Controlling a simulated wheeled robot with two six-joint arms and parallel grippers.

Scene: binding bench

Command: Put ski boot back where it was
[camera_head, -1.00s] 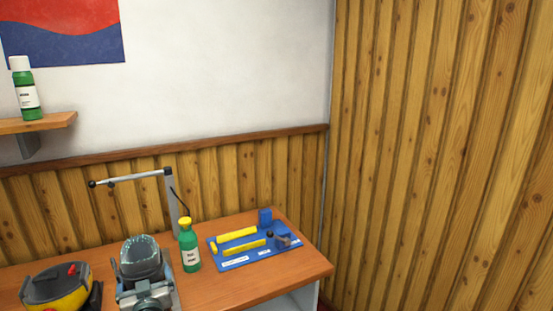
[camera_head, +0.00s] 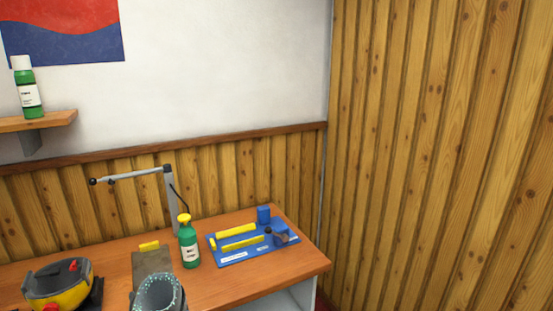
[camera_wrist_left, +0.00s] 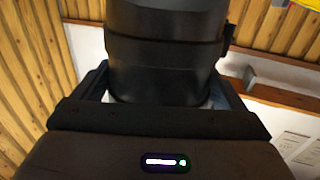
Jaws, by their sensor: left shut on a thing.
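The grey ski boot (camera_head: 160,293) shows at the bottom edge of the head view, its speckled opening facing up and its lower part cut off. In the left wrist view a black, banded part of the boot (camera_wrist_left: 165,50) fills the space between the jaws. My left gripper (camera_wrist_left: 162,100) is shut on it. In the head view I cannot make out this gripper. A grey-brown plate (camera_head: 152,265) with a yellow block (camera_head: 149,246) at its back lies on the bench behind the boot. My right gripper is not in view.
A green bottle (camera_head: 189,245) stands right of the plate, before a lamp post (camera_head: 171,205). A blue tool tray (camera_head: 228,260) is farther right. A yellow and black device (camera_head: 58,287) with a red knob stands left. Bare bench (camera_head: 240,284) shows at the front right.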

